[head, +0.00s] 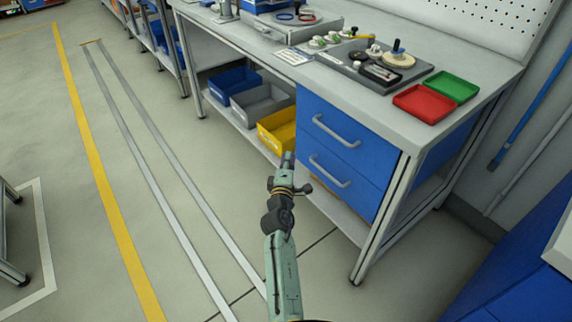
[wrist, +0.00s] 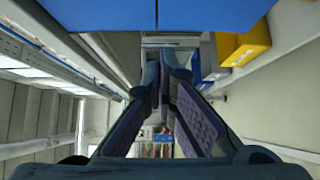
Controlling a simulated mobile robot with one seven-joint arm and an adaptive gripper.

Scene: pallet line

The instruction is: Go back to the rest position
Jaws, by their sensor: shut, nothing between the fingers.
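My gripper (head: 288,160) is at the end of my arm, in front of the workbench in the head view. It appears close to the blue drawer unit (head: 338,150) and the yellow bin, though the exact gap cannot be told. In the wrist view the two fingers of my gripper (wrist: 165,62) come together at their tips. The gripper is shut and nothing shows between the fingertips.
The workbench (head: 455,112) carries a dark tray of parts (head: 350,70), a red tray (head: 424,103) and a green tray (head: 452,86). Blue, grey and yellow bins (head: 278,130) stand on its lower shelf. Open floor with a yellow line (head: 100,180) lies to the left.

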